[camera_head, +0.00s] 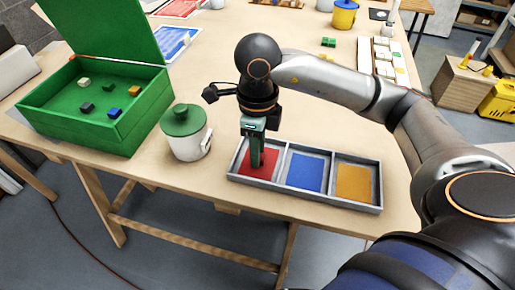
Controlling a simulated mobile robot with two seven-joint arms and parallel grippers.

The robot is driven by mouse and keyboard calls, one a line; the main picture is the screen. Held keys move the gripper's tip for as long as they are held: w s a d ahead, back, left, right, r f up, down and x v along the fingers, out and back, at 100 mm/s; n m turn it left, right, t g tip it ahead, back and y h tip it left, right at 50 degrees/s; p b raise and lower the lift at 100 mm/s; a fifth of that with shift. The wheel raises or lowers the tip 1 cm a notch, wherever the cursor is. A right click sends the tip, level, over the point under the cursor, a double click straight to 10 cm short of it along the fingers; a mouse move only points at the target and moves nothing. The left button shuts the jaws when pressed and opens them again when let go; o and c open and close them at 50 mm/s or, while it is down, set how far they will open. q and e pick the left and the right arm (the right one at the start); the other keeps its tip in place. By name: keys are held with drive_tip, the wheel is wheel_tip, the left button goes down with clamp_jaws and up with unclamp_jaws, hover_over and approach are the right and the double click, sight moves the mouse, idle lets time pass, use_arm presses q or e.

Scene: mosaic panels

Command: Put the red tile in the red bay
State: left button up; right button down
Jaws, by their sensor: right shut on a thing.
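A grey tray (330,203) with three bays lies near the front edge of the table. The red bay (284,163) is on the left, the blue bay (305,172) in the middle and the yellow bay (353,182) on the right. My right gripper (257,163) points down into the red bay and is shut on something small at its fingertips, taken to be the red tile. The tile is hidden by the fingers and does not stand out against the red floor. My left gripper is not in view.
A green open box (134,126) with several small tiles stands at the left. A white jar with a green lid (188,142) stands between box and tray. My right arm crosses above the tray's right side. Cards, a yellow tin (344,16) and tile racks lie farther back.

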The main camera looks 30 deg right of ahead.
drive_tip(key=shift+f, duration=0.2)
drive_tip(key=c, duration=0.7)
unclamp_jaws()
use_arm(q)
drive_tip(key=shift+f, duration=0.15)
use_arm(e)
drive_tip(key=shift+r, duration=0.15)
drive_tip(key=shift+r, duration=0.25)
use_arm(q)
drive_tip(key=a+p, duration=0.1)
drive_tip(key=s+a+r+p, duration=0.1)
drive_tip(key=p, duration=0.1)
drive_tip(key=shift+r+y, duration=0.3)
use_arm(e)
wheel_tip(320, 180, up, 12)
drive_tip(key=shift+f, duration=0.15)
